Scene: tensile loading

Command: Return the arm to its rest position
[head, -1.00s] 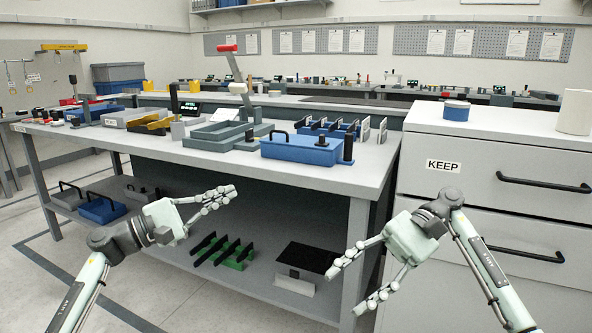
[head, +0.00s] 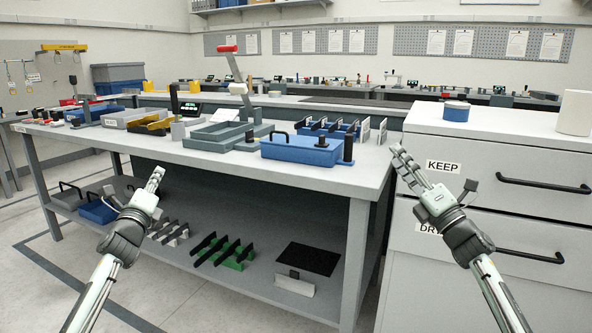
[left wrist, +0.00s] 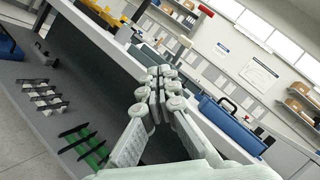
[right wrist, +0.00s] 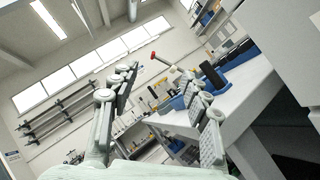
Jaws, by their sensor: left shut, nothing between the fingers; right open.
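My left gripper (head: 155,180) is in front of the workbench, pointing up, with its fingers together and nothing between them. Its closed fingers also show in the left wrist view (left wrist: 160,90). My right gripper (head: 399,160) is between the bench's right end and the drawer cabinet, pointing up and to the left. In the right wrist view (right wrist: 160,100) its fingers are spread wide with nothing held. Both grippers are apart from the bench and its objects.
The workbench (head: 340,180) carries a blue toolbox (head: 301,149), grey trays and a lever with a red handle (head: 228,49). Its lower shelf holds green and black racks (head: 228,252) and a black plate. The drawer cabinet (head: 520,160) stands at right. The floor in front is clear.

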